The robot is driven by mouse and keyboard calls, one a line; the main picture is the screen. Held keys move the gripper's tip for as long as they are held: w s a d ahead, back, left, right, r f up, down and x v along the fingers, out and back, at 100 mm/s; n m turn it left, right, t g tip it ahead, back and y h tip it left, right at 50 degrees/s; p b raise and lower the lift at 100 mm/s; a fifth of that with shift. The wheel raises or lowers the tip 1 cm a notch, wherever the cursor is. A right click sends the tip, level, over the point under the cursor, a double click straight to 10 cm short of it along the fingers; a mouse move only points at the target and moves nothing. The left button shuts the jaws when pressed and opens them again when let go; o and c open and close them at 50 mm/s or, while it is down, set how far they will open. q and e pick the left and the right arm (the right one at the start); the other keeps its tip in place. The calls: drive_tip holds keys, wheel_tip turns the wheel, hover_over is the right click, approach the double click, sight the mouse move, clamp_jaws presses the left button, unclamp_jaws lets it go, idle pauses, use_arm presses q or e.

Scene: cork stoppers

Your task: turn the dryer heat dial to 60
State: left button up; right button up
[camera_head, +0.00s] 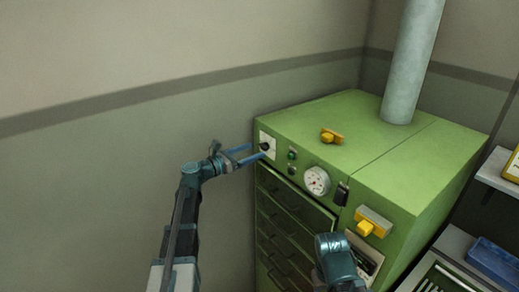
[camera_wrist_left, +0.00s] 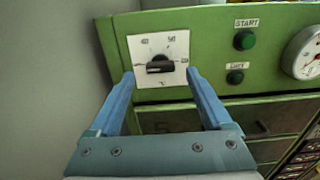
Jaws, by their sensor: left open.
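The heat dial is a black knob (camera_wrist_left: 160,64) on a white square plate (camera_wrist_left: 143,50) at the left end of the green dryer's front. The knob's bar lies nearly level; the scale numbers around it are blurred, and I cannot tell which value it points to. In the head view the dial plate (camera_head: 264,138) is at the dryer's near left corner. My left gripper (camera_wrist_left: 160,75) is open, its two blue fingers either side of the knob's lower part in the picture. In the head view my left gripper (camera_head: 255,152) is just left of the dial; contact cannot be told.
Right of the dial are a green START button (camera_wrist_left: 244,40), a dark button (camera_wrist_left: 235,77) and a round gauge (camera_head: 317,181). Drawers (camera_head: 285,215) lie below. My right arm (camera_head: 336,258) is in front of the dryer. A yellow handle (camera_head: 331,136) sits on top.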

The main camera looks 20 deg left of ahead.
sight(261, 148)
use_arm(q)
drive_tip(key=shift+x, duration=1.9)
clamp_jaws()
